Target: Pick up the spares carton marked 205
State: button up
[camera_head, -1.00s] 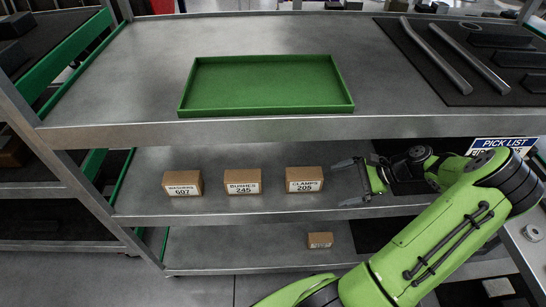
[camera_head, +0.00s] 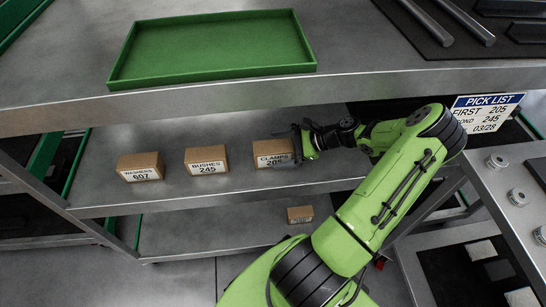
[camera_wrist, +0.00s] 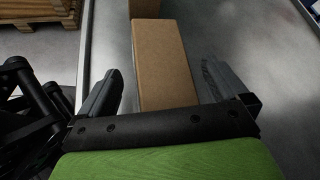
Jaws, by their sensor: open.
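The spares carton marked CLAMPS 205 (camera_head: 272,152) stands on the middle shelf, the rightmost of three labelled cartons. It is a brown cardboard box with a white label, partly covered by my gripper in the head view. In the wrist view the brown carton (camera_wrist: 163,65) lies between and ahead of the two fingers. My gripper (camera_head: 297,145) is open at the carton's right side; in the wrist view its fingers (camera_wrist: 160,88) stand apart, one on each side of the carton. Whether either finger touches it I cannot tell.
Cartons BUSHES 245 (camera_head: 207,161) and WASHERS 607 (camera_head: 140,167) stand to the left on the shelf (camera_head: 230,192). A small carton (camera_head: 300,214) sits on the shelf below. The top shelf, with a green tray (camera_head: 212,48), overhangs. A pick list (camera_head: 486,113) hangs at right.

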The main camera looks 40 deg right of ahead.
jog(key=shift+w+a+f, duration=0.1)
jog(key=shift+w+a, duration=0.05)
jog(key=shift+c, duration=0.3)
jog(key=c, duration=1.3)
